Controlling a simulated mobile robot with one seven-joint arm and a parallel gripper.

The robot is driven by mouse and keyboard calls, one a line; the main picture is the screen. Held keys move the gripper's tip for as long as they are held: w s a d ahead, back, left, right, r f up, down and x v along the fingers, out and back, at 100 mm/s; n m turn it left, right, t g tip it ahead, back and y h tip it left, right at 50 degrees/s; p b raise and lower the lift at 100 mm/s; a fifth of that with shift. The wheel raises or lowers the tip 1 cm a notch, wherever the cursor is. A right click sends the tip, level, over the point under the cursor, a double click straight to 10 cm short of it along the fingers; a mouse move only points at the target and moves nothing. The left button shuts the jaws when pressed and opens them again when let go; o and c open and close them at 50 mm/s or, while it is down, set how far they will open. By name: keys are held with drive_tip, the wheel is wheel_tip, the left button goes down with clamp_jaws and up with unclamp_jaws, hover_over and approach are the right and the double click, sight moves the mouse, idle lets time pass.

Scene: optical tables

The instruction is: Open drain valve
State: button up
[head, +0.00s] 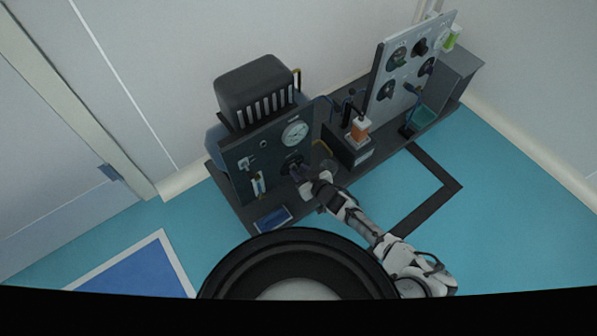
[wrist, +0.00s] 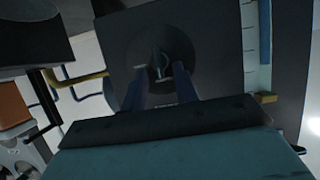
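A round dark valve knob (head: 292,162) sits on the dark front panel of the left unit, below a white gauge. I cannot read any label that confirms it is the drain valve. In the wrist view its round plate and narrow handle (wrist: 160,62) face the camera. My gripper (head: 300,178) is at the panel, just in front of this knob. In the wrist view my gripper's two bluish fingers (wrist: 161,84) stand apart, one on each side of the handle, with gaps visible between. The fingertips' depth against the knob is hard to judge.
The white gauge (head: 295,133) is above the knob, and a small sight tube (head: 258,185) is at left. A grey panel with several knobs (head: 412,62) is farther right. Teal floor in front is open.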

drive_tip(key=shift+x, duration=0.75)
drive_tip(key=shift+c, duration=0.3)
clamp_jaws()
drive_tip(key=shift+b, duration=0.35)
drive_tip(key=shift+w+d+f+m+g+y+b, duration=0.25)
drive_tip(key=shift+m+y+b, duration=1)
drive_tip(key=shift+m+b, duration=1.05)
drive_tip(key=shift+w+d+f+m+g+y+b, duration=0.1)
drive_tip(key=shift+d+f+m+g+y+b, duration=0.15)
drive_tip(key=shift+m+y+b, duration=1.5)
drive_tip(key=shift+w+d+f+m+g+y+b, duration=0.1)
drive_tip(key=shift+w+d+f+m+y+b, duration=0.4)
drive_tip(key=shift+m+b, duration=2.35)
drive_tip(key=shift+s+a+r, duration=0.2)
drive_tip(key=shift+s+a, duration=0.1)
drive_tip(key=shift+s, duration=0.05)
